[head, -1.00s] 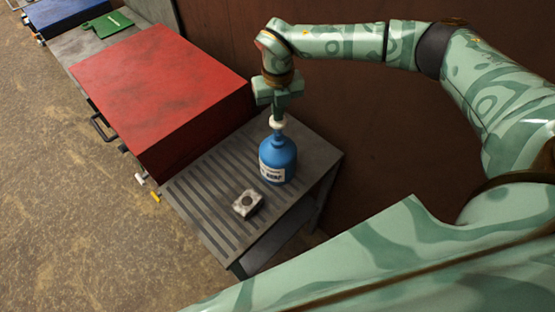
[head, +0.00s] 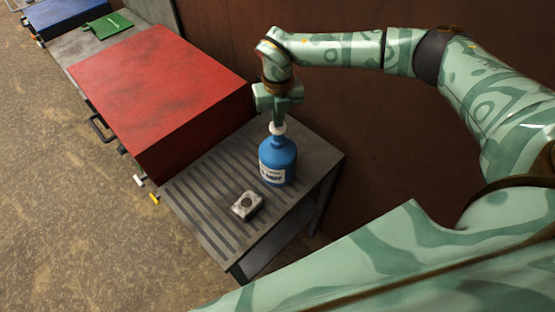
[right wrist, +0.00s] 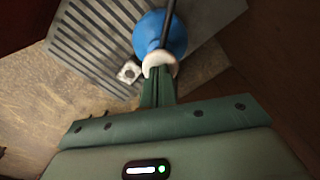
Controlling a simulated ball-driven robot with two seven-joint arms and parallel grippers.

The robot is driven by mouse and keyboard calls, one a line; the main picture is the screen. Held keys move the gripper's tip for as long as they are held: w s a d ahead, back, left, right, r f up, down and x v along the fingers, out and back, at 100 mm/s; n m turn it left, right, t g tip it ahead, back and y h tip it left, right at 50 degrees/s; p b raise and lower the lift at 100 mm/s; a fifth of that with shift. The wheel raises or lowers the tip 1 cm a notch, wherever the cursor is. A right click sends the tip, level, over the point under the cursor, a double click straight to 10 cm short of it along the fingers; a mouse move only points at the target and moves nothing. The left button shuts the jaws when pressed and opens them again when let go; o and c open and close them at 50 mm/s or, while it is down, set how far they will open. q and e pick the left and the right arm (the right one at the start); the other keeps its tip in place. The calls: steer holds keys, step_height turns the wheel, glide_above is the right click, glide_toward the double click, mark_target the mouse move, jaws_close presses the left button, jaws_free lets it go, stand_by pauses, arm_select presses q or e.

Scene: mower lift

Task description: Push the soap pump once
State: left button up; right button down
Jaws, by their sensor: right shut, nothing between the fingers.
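The soap pump is a blue bottle (head: 276,160) with a pale label and a white pump head (head: 277,129), upright on a slatted grey side table (head: 215,200). My right gripper (head: 279,122) points straight down, shut and empty, with its fingertips at the top of the pump head. In the right wrist view the fingers (right wrist: 157,88) meet the white pump head (right wrist: 159,62), with the blue bottle (right wrist: 160,35) beyond. The fingers hide part of the head. My left gripper is not in view.
A small whitish block (head: 247,205) with a dark round spot lies in front of the bottle. A large red box-shaped body (head: 160,85) stands left of the table. A brown wall (head: 400,120) is behind. A green item (head: 107,26) lies far left.

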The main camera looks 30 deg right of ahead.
steer(key=shift+r+p, duration=2.05)
steer(key=shift+r, duration=0.4)
step_height(320, 180, up, 6)
steer(key=p, duration=0.5)
